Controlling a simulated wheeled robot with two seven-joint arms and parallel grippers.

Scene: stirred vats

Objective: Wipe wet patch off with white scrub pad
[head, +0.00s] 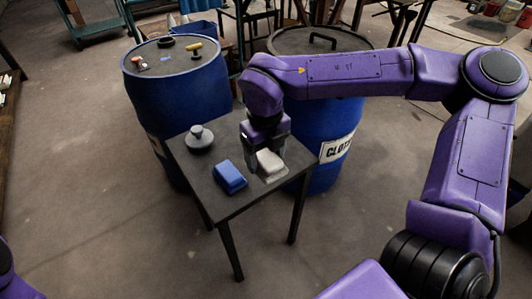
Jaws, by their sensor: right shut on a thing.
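The white scrub pad (270,163) is at the right part of the small dark table (229,205). My right gripper (267,158) is shut on the pad from above and holds it at or very near the tabletop. A lighter greyish area, seemingly the wet patch (275,178), shows on the table just in front of the pad; the pad and gripper may hide part of it. My left gripper is not in view; only a bit of purple arm shows at the lower left edge.
A blue block-like pad (230,177) and a grey round knobbed object (199,139) stand on the table, left of my right gripper. A blue barrel (177,82) with items on its lid is behind left; another labelled barrel (335,147) is close behind right. Floor in front is clear.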

